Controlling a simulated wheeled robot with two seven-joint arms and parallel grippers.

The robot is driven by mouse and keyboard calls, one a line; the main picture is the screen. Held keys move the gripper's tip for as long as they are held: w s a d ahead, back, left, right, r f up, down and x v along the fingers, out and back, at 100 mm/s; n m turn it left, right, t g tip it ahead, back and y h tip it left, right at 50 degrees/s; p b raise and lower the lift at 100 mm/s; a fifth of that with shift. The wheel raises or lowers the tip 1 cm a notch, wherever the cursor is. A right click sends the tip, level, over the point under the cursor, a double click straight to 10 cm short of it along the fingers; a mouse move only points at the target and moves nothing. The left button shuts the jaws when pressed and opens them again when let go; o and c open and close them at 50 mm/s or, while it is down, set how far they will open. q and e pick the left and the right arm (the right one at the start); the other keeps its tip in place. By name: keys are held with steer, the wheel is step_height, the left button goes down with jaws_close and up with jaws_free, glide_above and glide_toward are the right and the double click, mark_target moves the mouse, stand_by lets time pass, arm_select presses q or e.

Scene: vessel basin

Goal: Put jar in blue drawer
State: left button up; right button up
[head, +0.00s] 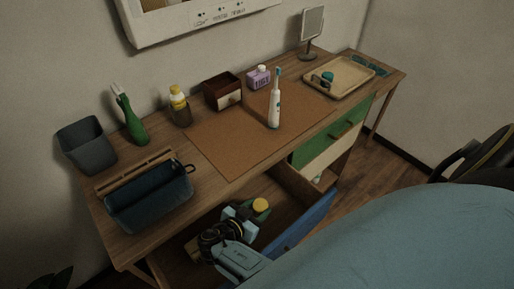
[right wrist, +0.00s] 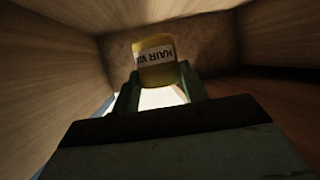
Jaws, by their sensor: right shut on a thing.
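The jar (head: 261,204) has a yellow top in the head view. In the right wrist view the jar (right wrist: 155,62) is yellow with a pale label reading "HAIR WA…". My right gripper (head: 251,211) is shut on the jar, with a finger on each side of it in the right wrist view (right wrist: 156,84). The blue drawer (head: 305,224) is pulled open at the front of the desk. The gripper and jar are inside or just over its wooden interior; I cannot tell whether the jar touches the bottom. My left gripper is not in view.
The desk (head: 170,158) stands above the drawer, with a dark blue basket (head: 150,204) near its front left edge. A toothbrush (head: 274,112) stands on the brown mat (head: 215,140). A tray (head: 350,75) lies farther right.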

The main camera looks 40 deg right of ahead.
steer(key=shift+f, duration=0.3)
steer(key=o, duration=1)
steer(key=shift+r, duration=0.1)
steer(key=shift+r+p, duration=0.45)
steer(key=shift+r, duration=0.05)
steer(key=shift+r+p, duration=0.4)
steer(key=shift+p, duration=0.1)
steer(key=v, duration=0.2)
steer(key=b+v, duration=0.1)
steer(key=v, duration=0.4)
steer(key=shift+a+f, duration=0.25)
